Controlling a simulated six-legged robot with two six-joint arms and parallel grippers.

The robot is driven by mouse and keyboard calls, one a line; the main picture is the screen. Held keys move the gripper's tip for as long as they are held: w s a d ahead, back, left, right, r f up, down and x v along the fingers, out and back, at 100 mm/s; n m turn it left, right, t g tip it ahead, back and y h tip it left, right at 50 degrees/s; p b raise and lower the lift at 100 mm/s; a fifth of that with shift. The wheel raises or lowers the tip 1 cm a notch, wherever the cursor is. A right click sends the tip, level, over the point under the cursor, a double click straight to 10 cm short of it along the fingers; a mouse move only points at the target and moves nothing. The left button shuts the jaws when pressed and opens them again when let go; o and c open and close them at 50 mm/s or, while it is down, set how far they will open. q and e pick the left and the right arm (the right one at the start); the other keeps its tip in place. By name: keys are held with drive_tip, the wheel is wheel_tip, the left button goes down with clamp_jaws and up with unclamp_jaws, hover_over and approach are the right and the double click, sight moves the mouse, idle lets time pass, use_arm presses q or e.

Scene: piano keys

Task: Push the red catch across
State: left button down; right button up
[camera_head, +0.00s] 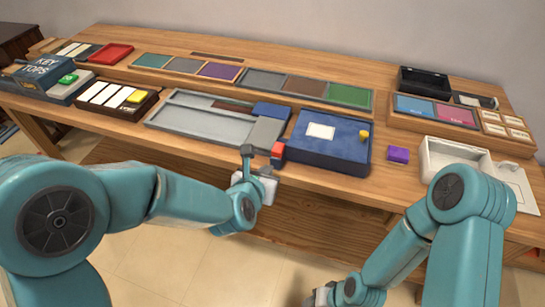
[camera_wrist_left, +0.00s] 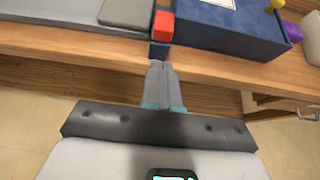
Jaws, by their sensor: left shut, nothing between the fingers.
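The red catch (camera_head: 278,149) is a small red block on a dark blue piece at the left front corner of the blue box (camera_head: 330,155). It also shows in the left wrist view (camera_wrist_left: 163,25), just beyond my fingertips. My left gripper (camera_head: 247,151) is shut and empty, a little left of the catch at the table's front edge. In the left wrist view its closed fingers (camera_wrist_left: 158,66) point toward the catch, with a small gap showing. My right gripper (camera_head: 318,297) is low at the bottom of the head view, partly cut off, and its fingers are unclear.
A grey tray (camera_head: 195,122) lies left of the blue box. A yellow knob (camera_head: 364,135) is on the box's right side. A purple block (camera_head: 398,155) and a white bin (camera_head: 433,150) stand to the right. The wooden table edge runs just below the catch.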

sight(278, 148)
use_arm(q)
drive_tip(key=w, duration=0.1)
drive_tip(key=w+d+p, duration=0.1)
drive_tip(key=w, duration=0.2)
drive_tip(key=shift+w+d+f+p, duration=0.25)
drive_tip(key=shift+w+f+p, duration=0.05)
drive_tip(key=shift+w, duration=0.2)
drive_tip(key=shift+w+d+f+b, duration=0.1)
drive_tip(key=shift+w+b, duration=0.15)
drive_tip(key=shift+b, duration=0.05)
drive_tip(key=w, duration=0.1)
drive_tip(key=w+d+b, duration=0.1)
drive_tip(key=shift+w, duration=0.3)
